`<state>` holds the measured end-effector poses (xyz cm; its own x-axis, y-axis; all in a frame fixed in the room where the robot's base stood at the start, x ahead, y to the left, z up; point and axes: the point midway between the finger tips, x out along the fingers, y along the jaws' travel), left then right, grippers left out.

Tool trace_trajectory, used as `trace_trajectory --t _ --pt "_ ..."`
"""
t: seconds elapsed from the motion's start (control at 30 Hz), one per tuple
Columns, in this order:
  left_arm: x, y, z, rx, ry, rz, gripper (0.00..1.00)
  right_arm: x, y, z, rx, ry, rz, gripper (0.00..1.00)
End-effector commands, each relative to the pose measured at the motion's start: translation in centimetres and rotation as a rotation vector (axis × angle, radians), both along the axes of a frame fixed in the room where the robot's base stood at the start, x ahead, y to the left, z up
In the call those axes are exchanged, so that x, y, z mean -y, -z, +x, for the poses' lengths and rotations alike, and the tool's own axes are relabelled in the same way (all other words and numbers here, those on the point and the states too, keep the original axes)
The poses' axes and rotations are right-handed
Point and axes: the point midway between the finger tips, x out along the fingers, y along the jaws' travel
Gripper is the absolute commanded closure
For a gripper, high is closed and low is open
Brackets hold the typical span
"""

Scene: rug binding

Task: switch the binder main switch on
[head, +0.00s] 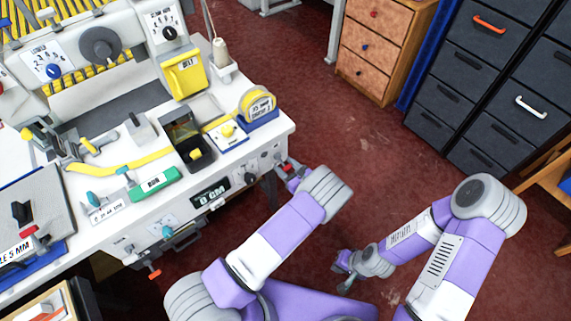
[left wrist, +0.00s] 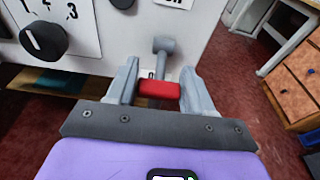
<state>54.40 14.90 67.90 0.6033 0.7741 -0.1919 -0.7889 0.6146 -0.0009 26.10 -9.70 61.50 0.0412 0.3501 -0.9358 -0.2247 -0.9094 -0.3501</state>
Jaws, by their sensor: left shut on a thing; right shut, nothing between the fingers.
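A grey lever (left wrist: 164,50) with a red grip (left wrist: 158,90) sits on the white front panel of the binder bench, near its right corner. I take it as the main switch, but its label is mostly hidden. My left gripper (left wrist: 160,82) is shut on the red grip, one finger on each side. In the head view, my left gripper (head: 288,170) is at the bench's right front corner, partly covered by my wrist. My right gripper (head: 345,270) is shut and empty, low over the floor, away from the bench.
A black dial (left wrist: 43,40) with numbers is left of the lever. The front also has an "0 CM" display (head: 211,194) and a red-tipped crank (head: 154,273). A wooden drawer unit (head: 375,45) and dark drawers (head: 470,70) stand behind. The red floor between is free.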

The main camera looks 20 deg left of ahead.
Motion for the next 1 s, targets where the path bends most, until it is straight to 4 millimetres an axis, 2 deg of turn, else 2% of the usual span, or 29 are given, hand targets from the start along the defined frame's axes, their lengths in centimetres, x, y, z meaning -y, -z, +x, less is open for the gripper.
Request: trace_trajectory --t 0.03,0.3,0.7,1.0 --pt "0.0 -0.8 -0.1 -0.027 -0.002 -0.037 0.79 0.0 -1.2 0.0 0.000 0.000 0.000 1.00" --pt "0.0 -2.1 -0.1 -0.183 -0.002 -0.239 0.79 0.0 -4.5 0.0 0.000 0.000 0.000 1.00" --pt "-0.3 -3.6 0.2 -0.396 -0.001 -0.516 0.79 0.0 -8.2 0.0 0.000 0.000 0.000 1.00" --pt "-0.6 -4.1 0.5 -0.497 0.000 -0.642 0.79 0.0 -10.2 0.0 0.000 0.000 0.000 1.00"
